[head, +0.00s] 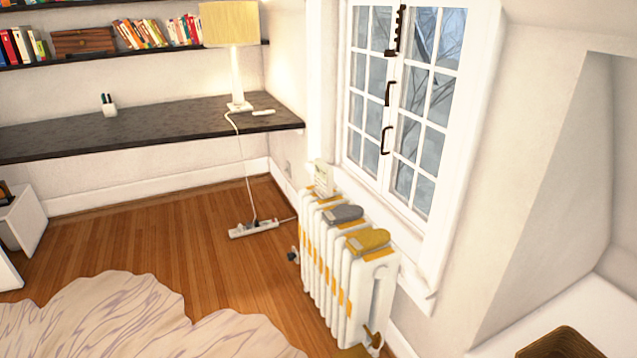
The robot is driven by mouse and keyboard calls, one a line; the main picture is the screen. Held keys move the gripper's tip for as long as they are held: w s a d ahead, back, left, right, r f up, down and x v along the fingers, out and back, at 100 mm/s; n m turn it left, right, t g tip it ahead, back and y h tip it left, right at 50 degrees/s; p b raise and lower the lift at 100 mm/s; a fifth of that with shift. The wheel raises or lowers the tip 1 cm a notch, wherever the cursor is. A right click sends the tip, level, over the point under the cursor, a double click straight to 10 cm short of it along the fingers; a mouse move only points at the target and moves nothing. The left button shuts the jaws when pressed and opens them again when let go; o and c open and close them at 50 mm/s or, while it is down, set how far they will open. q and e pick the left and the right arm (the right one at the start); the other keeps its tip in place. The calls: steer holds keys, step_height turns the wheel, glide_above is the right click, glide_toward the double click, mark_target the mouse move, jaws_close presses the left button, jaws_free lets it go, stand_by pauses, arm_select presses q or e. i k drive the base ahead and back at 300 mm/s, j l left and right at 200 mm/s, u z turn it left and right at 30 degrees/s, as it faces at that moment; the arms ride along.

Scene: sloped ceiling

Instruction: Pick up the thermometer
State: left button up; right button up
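No object in the head view is clear enough for me to name it the thermometer with certainty. A small white elongated object (263,112) lies flat on the dark desk, just right of the lamp base. A pale upright object (323,178) stands on the far end of the white radiator (345,282), by the window; its markings are too small to read. Neither of my grippers is in view.
A lit lamp (231,28) and a pen cup (108,105) stand on the desk (150,122). Grey (343,214) and yellow (368,239) mitten-like items lie on the radiator. A power strip (253,229) and cord lie on the wood floor. A pale rug (130,325) lies in front.

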mark_target(324, 173)
steer(key=i+j+z, duration=0.15)
steer(key=i+j, duration=0.7)
